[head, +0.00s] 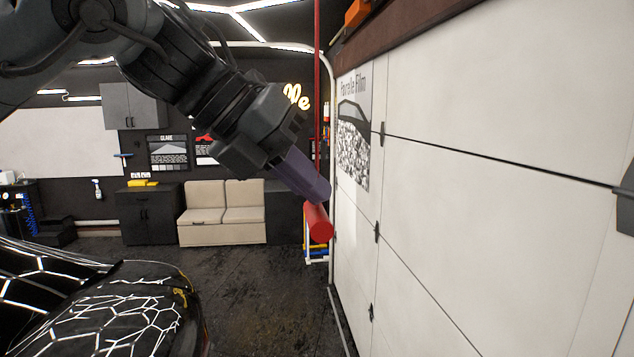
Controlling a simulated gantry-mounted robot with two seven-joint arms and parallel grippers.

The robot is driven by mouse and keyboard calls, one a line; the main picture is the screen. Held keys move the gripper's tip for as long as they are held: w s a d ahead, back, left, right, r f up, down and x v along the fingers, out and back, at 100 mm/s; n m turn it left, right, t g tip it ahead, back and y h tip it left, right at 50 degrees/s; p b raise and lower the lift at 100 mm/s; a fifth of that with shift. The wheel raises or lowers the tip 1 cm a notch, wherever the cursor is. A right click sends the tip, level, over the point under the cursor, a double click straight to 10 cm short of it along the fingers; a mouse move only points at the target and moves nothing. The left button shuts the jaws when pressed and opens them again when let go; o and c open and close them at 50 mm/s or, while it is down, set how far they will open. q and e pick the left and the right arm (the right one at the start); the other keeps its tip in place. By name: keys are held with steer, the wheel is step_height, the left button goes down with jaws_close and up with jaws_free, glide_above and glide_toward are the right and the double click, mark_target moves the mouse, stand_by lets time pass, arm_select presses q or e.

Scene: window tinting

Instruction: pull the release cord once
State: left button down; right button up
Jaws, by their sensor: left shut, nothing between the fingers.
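The red release cord (317,60) hangs down beside the white garage door, near the middle of the view. Its red cylinder-shaped handle (319,224) shows just below my left gripper (320,192). The left gripper reaches down from the upper left, with its purple fingers shut and empty. The fingertips overlap the top of the handle in the picture; I cannot tell whether they touch it. The fingers hide the lower part of the cord. My right gripper is not in view.
The white garage door (480,180) fills the right side, with its pale rail (331,110) close by the cord. A shiny black car (110,310) stands at the lower left. A beige sofa (222,215) is at the back. The dark floor between is clear.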

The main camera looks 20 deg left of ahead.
mark_target(308, 212)
arm_select(q)
steer(key=shift+f+b, duration=0.5)
steer(key=shift+f, duration=0.35)
stand_by(0.3)
steer(key=shift+r, duration=0.1)
stand_by(0.3)
steer(key=shift+r+p, duration=1.45)
steer(key=shift+p, duration=0.3)
steer(key=shift+r+p, duration=1.3)
steer(key=shift+r, duration=0.2)
steer(key=shift+r, duration=0.1)
step_height(308, 212, up, 5)
steer(key=shift+f, duration=0.1)
